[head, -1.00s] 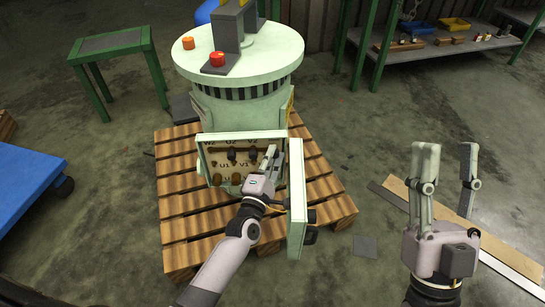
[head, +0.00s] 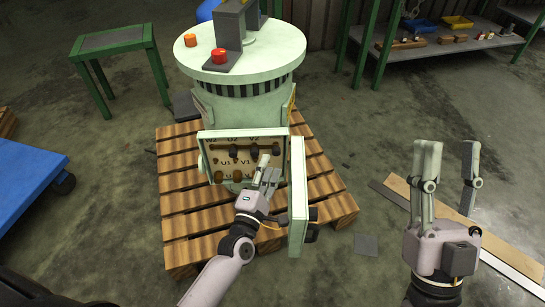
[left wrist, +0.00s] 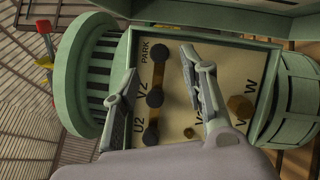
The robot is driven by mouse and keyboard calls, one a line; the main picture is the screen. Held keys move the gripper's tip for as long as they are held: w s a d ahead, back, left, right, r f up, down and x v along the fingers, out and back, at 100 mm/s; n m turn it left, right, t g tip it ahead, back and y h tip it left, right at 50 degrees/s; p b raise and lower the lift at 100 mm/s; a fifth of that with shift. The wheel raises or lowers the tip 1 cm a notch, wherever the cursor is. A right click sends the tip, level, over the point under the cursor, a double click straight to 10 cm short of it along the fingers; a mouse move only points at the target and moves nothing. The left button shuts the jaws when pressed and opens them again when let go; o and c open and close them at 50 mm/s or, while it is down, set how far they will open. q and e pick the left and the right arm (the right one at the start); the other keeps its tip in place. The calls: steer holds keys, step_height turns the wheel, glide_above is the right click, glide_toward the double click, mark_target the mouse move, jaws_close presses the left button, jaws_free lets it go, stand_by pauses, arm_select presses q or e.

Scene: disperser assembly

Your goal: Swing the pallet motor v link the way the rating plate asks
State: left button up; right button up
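The green motor (head: 250,110) stands upright, with its terminal box (head: 203,150) open at the front. The beige board inside has labels such as U2, V2, U1 and V1. A dark link bar (left wrist: 153,115) runs along a row of dark knobs by the U2 and V2 labels. I cannot tell which piece is the V link. My left gripper (head: 270,164) is in front of the board's right part; the left wrist view shows its fingers (left wrist: 157,72) apart with nothing between them. They partly hide the lower terminals. My right gripper (head: 449,148) is open and empty, away at the right.
The box's green door (head: 298,190) stands open close to the right of my left gripper. The motor stands on a wooden pallet (head: 180,215). A blue cart (head: 30,180) is at the left, and planks (head: 510,252) lie on the floor at the right.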

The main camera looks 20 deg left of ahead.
arm_select(q)
steer(key=s, duration=0.6)
steer(key=shift+s+a+f, duration=0.15)
steer(key=shift+s+f, duration=0.25)
